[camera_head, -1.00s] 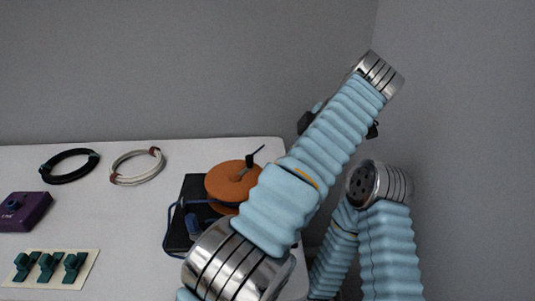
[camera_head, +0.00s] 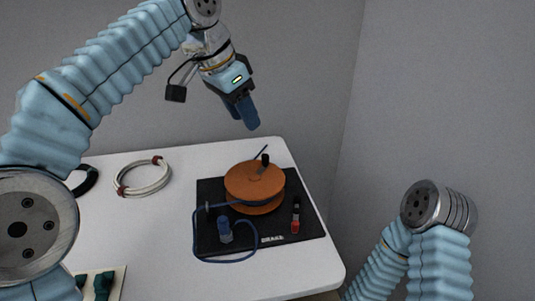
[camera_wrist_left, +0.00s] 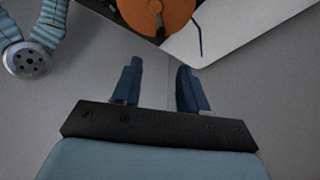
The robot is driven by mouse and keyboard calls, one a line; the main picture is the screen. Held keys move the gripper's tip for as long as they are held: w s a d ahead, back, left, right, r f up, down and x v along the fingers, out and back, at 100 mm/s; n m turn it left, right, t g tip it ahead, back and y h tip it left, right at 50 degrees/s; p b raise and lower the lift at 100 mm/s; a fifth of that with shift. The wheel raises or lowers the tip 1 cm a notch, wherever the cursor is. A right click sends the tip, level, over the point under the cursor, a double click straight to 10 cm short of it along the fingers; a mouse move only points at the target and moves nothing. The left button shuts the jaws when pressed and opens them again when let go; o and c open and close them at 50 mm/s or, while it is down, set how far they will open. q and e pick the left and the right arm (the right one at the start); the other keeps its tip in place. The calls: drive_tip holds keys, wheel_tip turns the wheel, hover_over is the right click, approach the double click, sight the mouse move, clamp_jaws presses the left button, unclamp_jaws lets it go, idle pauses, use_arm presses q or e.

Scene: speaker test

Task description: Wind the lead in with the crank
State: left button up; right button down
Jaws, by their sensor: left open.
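The orange reel (camera_head: 243,182) sits on a black base (camera_head: 275,236); a black upright knob (camera_head: 265,160), seemingly the crank's handle, stands at its top. The blue lead (camera_head: 246,226) runs from the reel's front and loops over the base near a blue plug-like piece (camera_head: 225,231). My left gripper (camera_head: 242,112) is open and empty, above and behind the reel, fingers pointing down. In the left wrist view its two blue fingers (camera_wrist_left: 159,88) are apart, with the orange reel (camera_wrist_left: 150,18) at the top edge. My right gripper is out of view.
A lever with a red part (camera_head: 295,217) stands by the "BRAKE" lettering on the base. A white cable coil (camera_head: 128,189) and a partly hidden black coil (camera_head: 91,177) lie left on the white table (camera_head: 160,235). Green pieces (camera_head: 103,285) are at lower left. A wall borders the right.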

sight(264, 155)
use_arm(q)
drive_tip(key=x, duration=1.2)
drive_tip(key=shift+f, duration=0.4)
clamp_jaws()
